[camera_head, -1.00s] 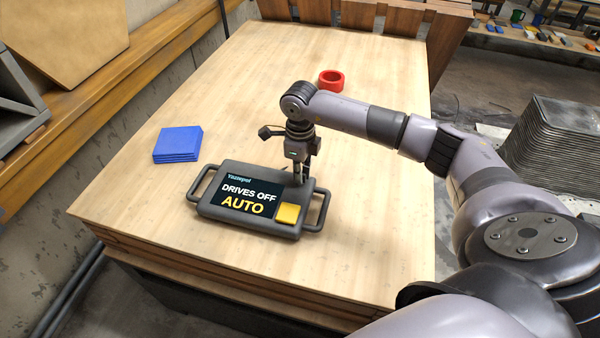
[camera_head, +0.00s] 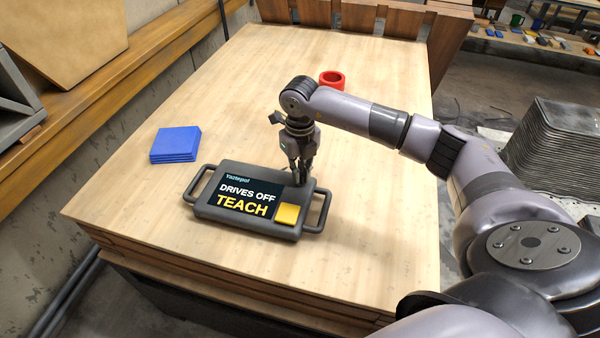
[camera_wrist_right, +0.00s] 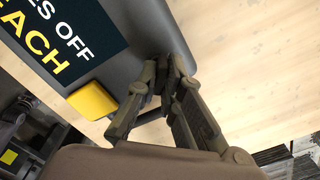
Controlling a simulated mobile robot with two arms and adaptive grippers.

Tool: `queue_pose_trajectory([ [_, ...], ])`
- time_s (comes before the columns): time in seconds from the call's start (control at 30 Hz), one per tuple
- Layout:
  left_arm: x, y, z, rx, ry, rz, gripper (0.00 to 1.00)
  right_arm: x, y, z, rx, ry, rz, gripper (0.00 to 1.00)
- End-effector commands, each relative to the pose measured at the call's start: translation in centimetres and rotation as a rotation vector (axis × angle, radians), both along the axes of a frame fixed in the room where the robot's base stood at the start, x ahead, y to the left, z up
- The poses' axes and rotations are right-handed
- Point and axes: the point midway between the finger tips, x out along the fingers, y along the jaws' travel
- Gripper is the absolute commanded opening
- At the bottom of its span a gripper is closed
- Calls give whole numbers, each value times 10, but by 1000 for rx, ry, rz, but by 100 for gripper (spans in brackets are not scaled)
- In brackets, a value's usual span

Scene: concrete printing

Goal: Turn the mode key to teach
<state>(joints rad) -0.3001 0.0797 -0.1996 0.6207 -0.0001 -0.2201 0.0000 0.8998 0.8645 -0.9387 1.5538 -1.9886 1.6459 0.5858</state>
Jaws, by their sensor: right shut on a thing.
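The grey teach pendant (camera_head: 222,212) lies flat on the wooden table, a handle at each end. Its screen (camera_head: 245,197) reads "DRIVES OFF" and "TEACH". A yellow button (camera_head: 287,213) sits at its lower right; it also shows in the right wrist view (camera_wrist_right: 92,100). My right gripper (camera_head: 301,182) points down at the pendant's upper right corner, above the yellow button. Its fingers (camera_wrist_right: 168,72) are close together in the right wrist view, shut on the mode key. The key itself is hidden between the fingertips. My left gripper is not in view.
A stack of blue plates (camera_head: 176,144) lies on the table left of the pendant. A red ring (camera_head: 331,80) stands farther back, beyond my right arm. Bare tabletop (camera_head: 240,90) surrounds them. A pile of grey sheets (camera_head: 566,150) stands off the table at right.

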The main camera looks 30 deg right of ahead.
Motion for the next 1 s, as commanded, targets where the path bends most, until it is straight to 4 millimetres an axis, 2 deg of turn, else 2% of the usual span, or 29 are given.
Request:
queue_pose_trajectory([
  [0.53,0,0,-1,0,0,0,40,1,0,2,0,-3,-32,0],
  [0.57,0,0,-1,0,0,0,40,1,0,2,0,-3,-32,9],
  [0.8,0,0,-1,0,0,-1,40,1,0,1,0,-2,-31,25],
  [0.87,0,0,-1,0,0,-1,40,0,0,1,0,-2,-31,28],
  [1.0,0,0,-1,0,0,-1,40,0,0,0,0,-1,-31,28],
])
